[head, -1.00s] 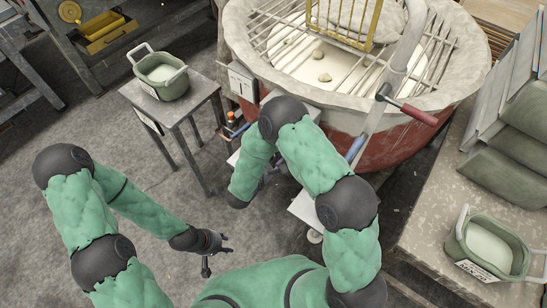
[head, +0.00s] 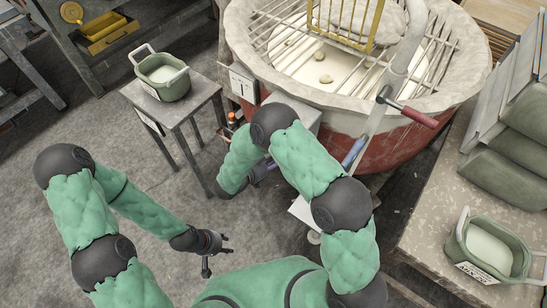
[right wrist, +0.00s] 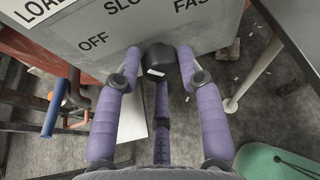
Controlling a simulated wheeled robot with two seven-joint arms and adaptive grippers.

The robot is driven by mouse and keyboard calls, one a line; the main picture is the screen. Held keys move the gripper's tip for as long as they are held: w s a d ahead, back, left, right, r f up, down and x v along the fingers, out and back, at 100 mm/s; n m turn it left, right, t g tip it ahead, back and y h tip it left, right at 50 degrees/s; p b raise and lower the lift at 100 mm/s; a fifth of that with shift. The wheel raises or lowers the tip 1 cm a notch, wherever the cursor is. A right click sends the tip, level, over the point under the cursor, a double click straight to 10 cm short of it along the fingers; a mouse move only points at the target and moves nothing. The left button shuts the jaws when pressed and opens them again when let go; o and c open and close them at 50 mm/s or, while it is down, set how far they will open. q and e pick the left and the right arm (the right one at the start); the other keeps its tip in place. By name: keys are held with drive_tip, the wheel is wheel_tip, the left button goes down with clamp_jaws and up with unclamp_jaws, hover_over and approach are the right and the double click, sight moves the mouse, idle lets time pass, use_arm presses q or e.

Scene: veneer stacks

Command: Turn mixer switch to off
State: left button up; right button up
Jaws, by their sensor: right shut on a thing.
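The mixer switch is a dark knob (right wrist: 160,60) on a grey panel (right wrist: 100,22) in the right wrist view. The panel carries the labels OFF to the knob's left, with SLOW and FAST above it, partly cut off. A pale mark shows on the knob; I cannot tell which label it points to. My right gripper (right wrist: 159,67) has its purple fingers closed around the knob. In the head view my right arm mostly hides that gripper and the switch. My left gripper (head: 222,252) is open and empty above the floor, away from the mixer.
The mixer's large bowl (head: 360,129) with its bar guard stands behind my right arm. A small table (head: 197,103) with a green tub (head: 165,88) is to its left. A bench (head: 425,225) with another tub (head: 460,262) is at right. A blue-handled lever (right wrist: 52,108) lies left of my right gripper.

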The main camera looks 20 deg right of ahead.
drive_tip(key=shift+s+f+n+g+h, duration=0.3)
drive_tip(key=shift+f+n+g, duration=0.15)
drive_tip(key=shift+n, duration=0.45)
drive_tip(key=o, duration=1.1)
drive_tip(key=shift+w+r, duration=0.1)
drive_tip(key=shift+r, duration=0.1)
drive_tip(key=v, duration=1.2)
drive_tip(key=shift+a+f, duration=0.15)
